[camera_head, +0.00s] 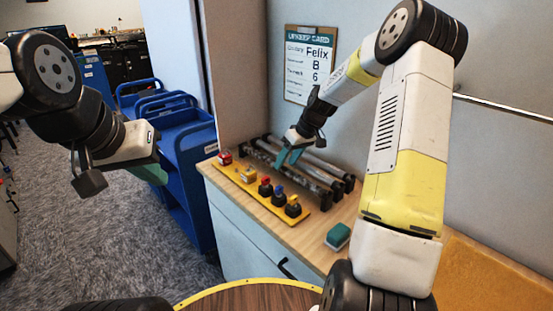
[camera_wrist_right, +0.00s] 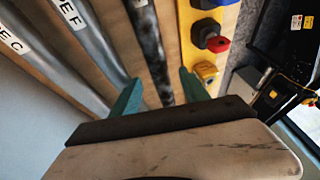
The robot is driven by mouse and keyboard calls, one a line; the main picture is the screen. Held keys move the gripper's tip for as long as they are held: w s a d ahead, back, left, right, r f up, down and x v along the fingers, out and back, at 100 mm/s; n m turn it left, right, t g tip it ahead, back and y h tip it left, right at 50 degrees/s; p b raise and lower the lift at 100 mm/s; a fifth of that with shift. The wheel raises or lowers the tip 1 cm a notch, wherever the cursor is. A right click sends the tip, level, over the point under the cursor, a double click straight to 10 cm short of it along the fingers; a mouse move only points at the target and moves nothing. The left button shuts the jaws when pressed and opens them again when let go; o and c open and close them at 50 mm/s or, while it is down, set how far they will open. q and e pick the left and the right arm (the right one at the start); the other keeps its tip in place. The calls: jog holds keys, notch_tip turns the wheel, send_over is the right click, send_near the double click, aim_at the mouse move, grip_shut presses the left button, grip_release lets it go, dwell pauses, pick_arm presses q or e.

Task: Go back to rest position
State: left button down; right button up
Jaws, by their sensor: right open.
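My right gripper (camera_head: 289,157) is over the left part of the rollers (camera_head: 316,184) on the wooden counter. In the right wrist view its teal fingers (camera_wrist_right: 161,92) are spread apart. A dark mottled roller (camera_wrist_right: 150,45) shows between them; I cannot tell how far below it lies. Two grey rollers with white labels, one of them a grey tube (camera_wrist_right: 85,42), lie to the left there. My left gripper (camera_head: 152,173) hangs at the left, over the floor in front of the blue carts. Its teal fingers are seen edge-on, so their opening is unclear.
A yellow board (camera_head: 232,171) with several coloured knobs lies along the counter's front edge. A green-topped block (camera_head: 338,236) sits nearer. A clipboard (camera_head: 308,65) hangs on the wall behind. Blue carts (camera_head: 185,150) stand left of the counter. A round brown table (camera_head: 250,296) is at the bottom.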

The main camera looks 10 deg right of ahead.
jog(key=s+a+r+m+t+h, duration=0.1)
jog(key=s+r+m+t+h, duration=0.1)
jog(key=s+r, duration=1.55)
jog(key=s+r+m+t, duration=0.1)
jog(key=s+r+m, duration=0.1)
jog(key=s, duration=1.3)
jog(key=shift+s+a+r+m+t, duration=0.15)
jog(key=shift+a+r+m+t, duration=0.25)
jog(key=shift+m, duration=0.4)
